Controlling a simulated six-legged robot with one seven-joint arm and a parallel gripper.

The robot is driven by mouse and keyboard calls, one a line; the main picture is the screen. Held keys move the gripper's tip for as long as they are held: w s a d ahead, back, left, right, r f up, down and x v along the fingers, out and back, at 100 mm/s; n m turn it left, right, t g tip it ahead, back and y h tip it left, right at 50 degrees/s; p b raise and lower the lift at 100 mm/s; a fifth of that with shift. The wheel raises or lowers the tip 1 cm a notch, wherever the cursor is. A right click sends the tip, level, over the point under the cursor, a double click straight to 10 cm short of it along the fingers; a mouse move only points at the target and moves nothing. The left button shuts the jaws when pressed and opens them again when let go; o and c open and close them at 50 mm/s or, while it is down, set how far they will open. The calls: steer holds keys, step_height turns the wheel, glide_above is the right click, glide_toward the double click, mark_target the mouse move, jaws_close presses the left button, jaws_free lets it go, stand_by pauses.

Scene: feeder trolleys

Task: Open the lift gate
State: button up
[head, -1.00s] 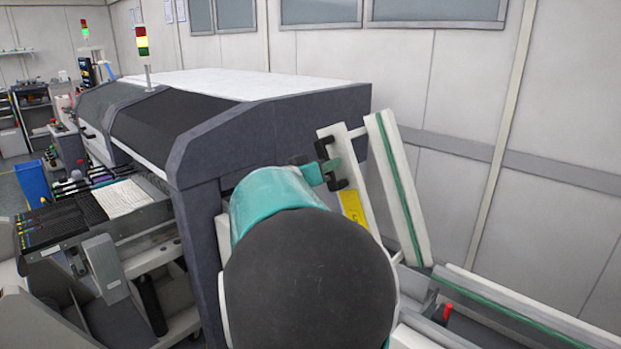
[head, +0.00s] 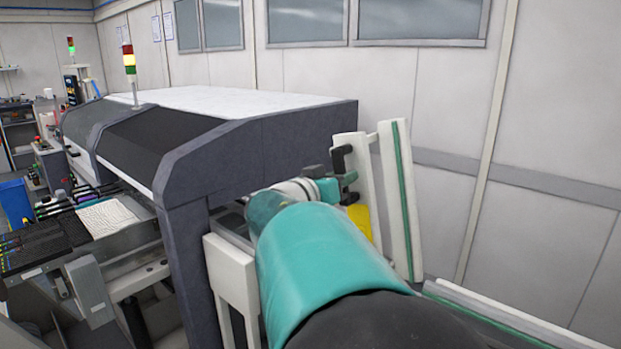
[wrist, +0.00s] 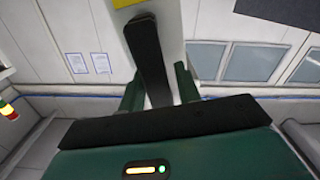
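The lift gate stands raised as a pale, steeply tilted conveyor section right of the large grey machine. Its near rail (head: 366,166) carries a yellow label (head: 360,218) and a black handle (head: 340,157). A second pale rail with a green strip (head: 399,185) rises beside it. My gripper (head: 341,187) is at the handle, partly hidden by my teal arm. In the wrist view, the black handle (wrist: 148,55) runs between the two green fingers of my gripper (wrist: 158,92), which look closed on its sides. The lower part of the gate is hidden behind my arm.
The grey machine (head: 255,140) with a white top stands close left of my arm. A fixed conveyor rail (head: 500,315) runs low at the right. The pale wall (head: 450,90) is behind the gate. Feeder trolleys (head: 60,240) stand at the left.

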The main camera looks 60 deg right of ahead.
steer(key=shift+o, duration=0.9)
steer(key=w+a, duration=0.2)
steer(key=a, duration=1.1)
steer(key=shift+a, duration=0.35)
